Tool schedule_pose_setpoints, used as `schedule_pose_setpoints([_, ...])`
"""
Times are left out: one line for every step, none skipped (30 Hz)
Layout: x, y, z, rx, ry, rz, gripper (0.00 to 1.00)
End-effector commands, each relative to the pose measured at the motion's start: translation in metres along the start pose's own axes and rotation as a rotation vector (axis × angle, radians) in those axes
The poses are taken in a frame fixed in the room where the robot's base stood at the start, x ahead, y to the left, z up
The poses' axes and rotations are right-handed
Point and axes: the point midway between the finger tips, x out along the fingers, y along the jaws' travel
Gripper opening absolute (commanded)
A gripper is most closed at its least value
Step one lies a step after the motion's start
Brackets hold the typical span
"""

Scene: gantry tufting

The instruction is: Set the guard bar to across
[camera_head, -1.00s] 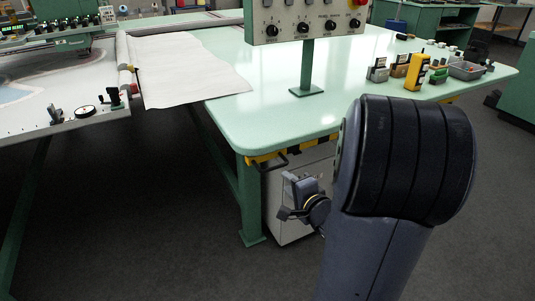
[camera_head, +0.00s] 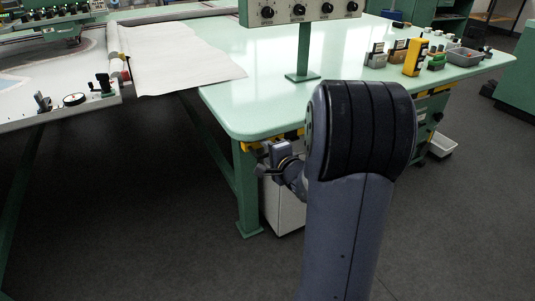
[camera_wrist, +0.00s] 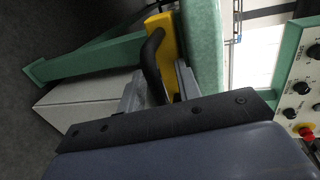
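The guard bar, a yellow bar with black stripes (camera_head: 291,135), runs under the front edge of the mint-green table, partly behind my arm. In the wrist view its yellow end (camera_wrist: 165,38) carries a bent black handle (camera_wrist: 151,62). My gripper (camera_head: 266,160) is at the table's near corner. In the wrist view my gripper (camera_wrist: 160,85) has its two grey fingers apart, with the black handle between them. A strip of yellow shows between the handle and the right finger, so it looks open. Contact with the left finger is unclear.
A control panel (camera_head: 300,10) stands on a green post on the table (camera_head: 240,105). Small boxes, a yellow device (camera_head: 414,57) and a grey tray (camera_head: 466,57) sit at the right. A white cabinet (camera_head: 283,205) and green leg (camera_head: 247,190) are below.

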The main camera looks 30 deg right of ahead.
Motion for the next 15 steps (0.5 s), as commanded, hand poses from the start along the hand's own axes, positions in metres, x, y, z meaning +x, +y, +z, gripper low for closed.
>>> schedule_pose_setpoints([0.0005, 0.0000, 0.0000, 0.000, 0.000, 0.000, 0.33])
schedule_pose_setpoints([0.0005, -0.0001, 0.0000, 0.000, 0.000, 0.000, 0.33])
schedule_pose_setpoints([0.0004, -0.0002, 0.0000, 0.000, 0.000, 0.000, 0.33])
schedule_pose_setpoints([0.0004, -0.0002, 0.0000, 0.000, 0.000, 0.000, 0.33])
schedule_pose_setpoints([0.0003, -0.0002, 0.0000, 0.000, 0.000, 0.000, 0.33])
schedule_pose_setpoints([0.0002, -0.0002, 0.0000, 0.000, 0.000, 0.000, 0.33])
schedule_pose_setpoints([0.0002, -0.0002, 0.0000, 0.000, 0.000, 0.000, 0.31])
schedule_pose_setpoints([0.0002, -0.0002, 0.0000, 0.000, 0.000, 0.000, 0.28])
schedule_pose_setpoints([0.0002, -0.0002, 0.0000, 0.000, 0.000, 0.000, 0.25])
schedule_pose_setpoints([0.0001, -0.0001, -0.0001, 0.000, 0.000, 0.000, 0.23])
schedule_pose_setpoints([0.0001, -0.0002, -0.0001, 0.000, 0.000, 0.000, 0.20])
schedule_pose_setpoints([0.0001, -0.0002, -0.0001, 0.000, 0.000, 0.000, 0.17])
schedule_pose_setpoints([0.0001, -0.0001, 0.0000, 0.000, 0.000, 0.000, 0.15])
schedule_pose_setpoints([0.0000, -0.0001, 0.0000, 0.000, 0.000, 0.000, 0.12])
schedule_pose_setpoints([0.0000, -0.0001, -0.0001, 0.000, 0.000, 0.000, 0.09])
